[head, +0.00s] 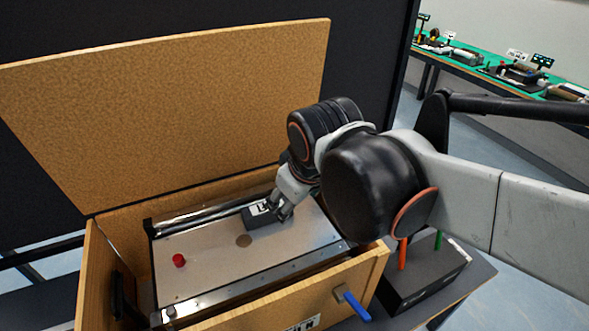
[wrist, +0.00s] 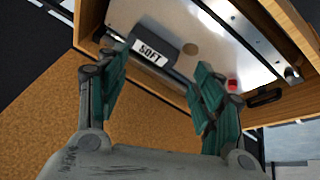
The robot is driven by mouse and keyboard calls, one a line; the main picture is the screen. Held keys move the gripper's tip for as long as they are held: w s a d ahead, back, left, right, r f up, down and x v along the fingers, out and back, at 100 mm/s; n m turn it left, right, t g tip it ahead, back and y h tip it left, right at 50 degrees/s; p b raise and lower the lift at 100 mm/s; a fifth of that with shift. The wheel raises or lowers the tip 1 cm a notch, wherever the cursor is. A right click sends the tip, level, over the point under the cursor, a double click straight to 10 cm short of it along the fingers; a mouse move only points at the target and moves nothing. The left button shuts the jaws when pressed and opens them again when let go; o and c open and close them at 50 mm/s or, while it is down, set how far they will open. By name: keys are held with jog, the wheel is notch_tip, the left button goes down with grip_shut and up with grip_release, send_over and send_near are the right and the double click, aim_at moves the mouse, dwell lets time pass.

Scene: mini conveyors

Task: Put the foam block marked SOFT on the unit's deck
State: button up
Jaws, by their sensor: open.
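The foam block (head: 257,219) is dark grey with a white label, which reads SOFT in the wrist view (wrist: 150,52). It appears to lie on the pale deck (head: 205,262) of the unit, close to the long roller side, near the dark round spot. The deck also shows in the wrist view (wrist: 225,65). My gripper (head: 283,209) is just over the block's right end in the head view. In the wrist view my gripper (wrist: 160,75) has its green fingers wide apart, with the block beyond and between their tips. Contact with the block cannot be told.
The unit sits in an open wooden case (head: 95,275) with its lid (head: 170,110) raised behind. A red button (head: 179,260) is at the deck's left. A blue lever (head: 355,305) sticks out at the front. A dark box (head: 425,280) with coloured pegs stands at the right.

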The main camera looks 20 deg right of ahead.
jog(key=s+m, duration=0.1)
jog(key=s+m+t, duration=0.1)
jog(key=s, duration=0.1)
jog(key=s+f+m, duration=0.1)
jog(key=m, duration=0.1)
jog(key=shift+s+d+t+y, duration=0.1)
jog(key=shift+s+t+y, duration=0.1)
jog(key=shift+t+y, duration=0.15)
